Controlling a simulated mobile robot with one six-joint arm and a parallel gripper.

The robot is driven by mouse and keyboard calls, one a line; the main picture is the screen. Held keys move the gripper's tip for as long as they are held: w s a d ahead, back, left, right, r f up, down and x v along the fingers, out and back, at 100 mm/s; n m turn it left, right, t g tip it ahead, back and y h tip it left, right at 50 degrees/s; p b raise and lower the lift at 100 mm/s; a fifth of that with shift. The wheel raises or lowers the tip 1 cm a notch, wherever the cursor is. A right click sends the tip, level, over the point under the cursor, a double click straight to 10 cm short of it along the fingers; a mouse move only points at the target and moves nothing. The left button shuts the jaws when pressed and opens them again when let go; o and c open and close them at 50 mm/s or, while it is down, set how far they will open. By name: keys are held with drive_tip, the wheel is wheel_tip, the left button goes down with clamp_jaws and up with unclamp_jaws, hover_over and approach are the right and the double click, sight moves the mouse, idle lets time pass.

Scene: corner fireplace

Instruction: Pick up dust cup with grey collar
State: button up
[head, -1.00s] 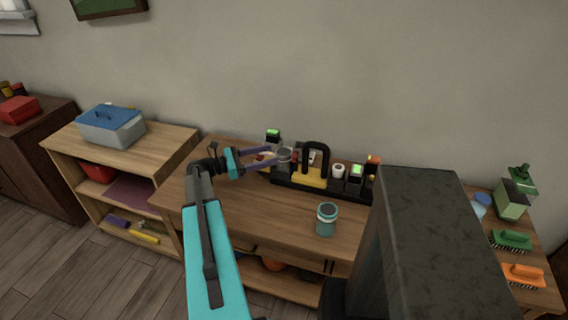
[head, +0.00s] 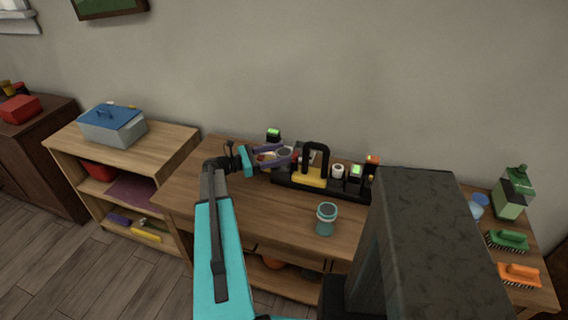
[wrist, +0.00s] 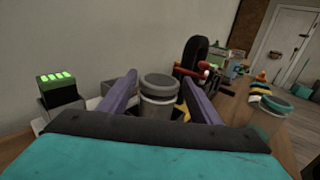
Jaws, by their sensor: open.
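The dust cup with the grey collar (wrist: 158,98) stands upright between my gripper's two purple fingers in the wrist view. My gripper (wrist: 158,80) is open, with one finger on each side of the cup; I cannot tell whether either finger touches it. In the head view, my gripper (head: 287,155) is low over the table's back left, and the cup's round grey top (head: 284,152) shows between the fingers. The cup's lower part is hidden there. A second cup with a teal collar (head: 326,219) stands apart, nearer the table's front.
A black caddy (head: 290,183) with a yellow part and tall handle stands just right of the cup. A black block with green lights (wrist: 60,90) is left of my fingers. Brushes (head: 510,240) lie at the far right. The table's front left is clear.

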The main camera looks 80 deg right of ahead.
drive_tip(key=c, duration=0.9)
drive_tip(key=shift+o, duration=0.2)
drive_tip(key=shift+r, duration=0.1)
drive_tip(key=shift+a+r+b, duration=0.25)
drive_tip(key=shift+b, duration=0.15)
wheel_tip(320, 180, up, 6)
drive_tip(key=shift+r+b, duration=0.2)
drive_tip(key=shift+b, duration=0.55)
drive_tip(key=w+a, duration=0.1)
drive_tip(key=a, duration=0.7)
drive_tip(key=w+a, duration=0.2)
drive_tip(key=a, duration=0.7)
drive_tip(key=shift+w+r, duration=0.15)
drive_tip(key=shift+w, duration=0.15)
drive_tip(key=shift+a, duration=0.1)
